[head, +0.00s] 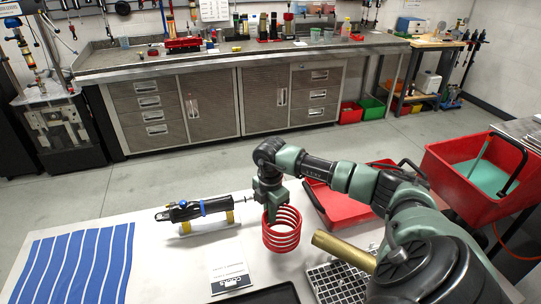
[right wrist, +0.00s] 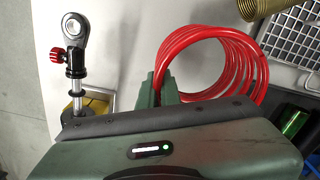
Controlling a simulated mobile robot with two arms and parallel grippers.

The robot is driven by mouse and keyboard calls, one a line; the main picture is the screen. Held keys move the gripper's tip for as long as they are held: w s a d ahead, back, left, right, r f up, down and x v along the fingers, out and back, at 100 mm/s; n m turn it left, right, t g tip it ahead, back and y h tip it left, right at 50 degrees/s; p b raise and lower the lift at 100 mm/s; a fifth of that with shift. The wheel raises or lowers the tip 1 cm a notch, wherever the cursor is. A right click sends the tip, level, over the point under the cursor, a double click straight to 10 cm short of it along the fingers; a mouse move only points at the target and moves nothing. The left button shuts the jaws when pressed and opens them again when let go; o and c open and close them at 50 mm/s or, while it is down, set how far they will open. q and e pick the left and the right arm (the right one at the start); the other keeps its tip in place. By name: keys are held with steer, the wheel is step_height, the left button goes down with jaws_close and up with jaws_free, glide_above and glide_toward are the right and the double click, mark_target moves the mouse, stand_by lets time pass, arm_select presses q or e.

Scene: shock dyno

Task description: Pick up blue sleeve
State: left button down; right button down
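No separate blue sleeve can be made out for certain. A small blue band (head: 203,208) shows on the black shock absorber (head: 183,212), which lies on yellow supports on the white table (head: 130,200). The shock's rod end (right wrist: 73,27) with a red knob shows in the right wrist view. My right gripper (head: 268,200) is at the upper left rim of a red coil spring (head: 282,238), with its fingers on the coil. The spring also shows in the right wrist view (right wrist: 262,75), just beyond the fingers. My left gripper is out of view.
A blue-striped mat (head: 75,262) covers the table's left. A brass tube (head: 343,250) and a grey grid tray (head: 338,285) are right of the spring. A red tray (head: 330,205) lies behind. A printed card (head: 230,274) lies in front. Bare table surrounds the shock.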

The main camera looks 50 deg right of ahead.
steer(key=shift+f+p, duration=0.35)
steer(key=shift+f, duration=1.65)
steer(key=c, duration=2)
jaws_free()
steer(key=shift+f, duration=0.2)
steer(key=o, duration=0.4)
steer(key=shift+s+r, duration=0.1)
